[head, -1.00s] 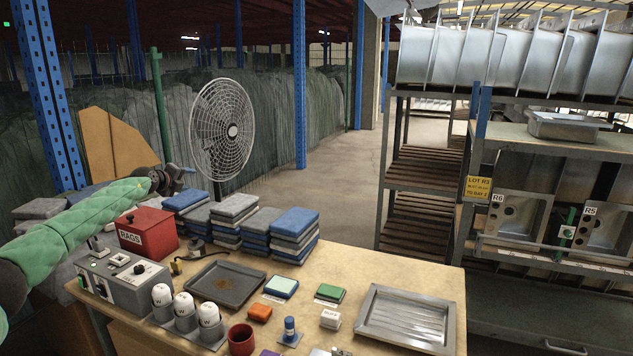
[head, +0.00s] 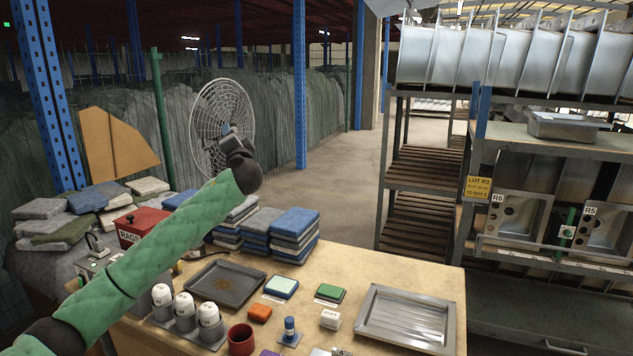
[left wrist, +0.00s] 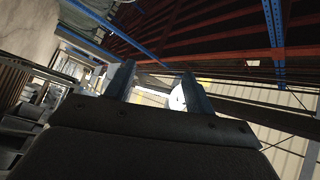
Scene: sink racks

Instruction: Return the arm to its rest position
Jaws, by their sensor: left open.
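My left arm, in a green sleeve, comes in from the lower left of the head view and reaches up across the left part of the workbench (head: 400,262). Its left gripper (head: 229,131) is raised above the bench, in front of the wire fan, and looks small and partly hidden behind the dark wrist. In the left wrist view the two fingers of the left gripper (left wrist: 158,85) stand apart with nothing between them, pointing toward the ceiling beams. My right gripper is in neither view.
The fan (head: 212,112) stands behind the bench. Cloth stacks (head: 294,232), a red rags box (head: 138,226), white-topped bottles (head: 184,308), a dark tray (head: 228,284) and a metal tray (head: 408,318) are on the bench. A sink rack (head: 520,195) stands at right. The aisle floor is clear.

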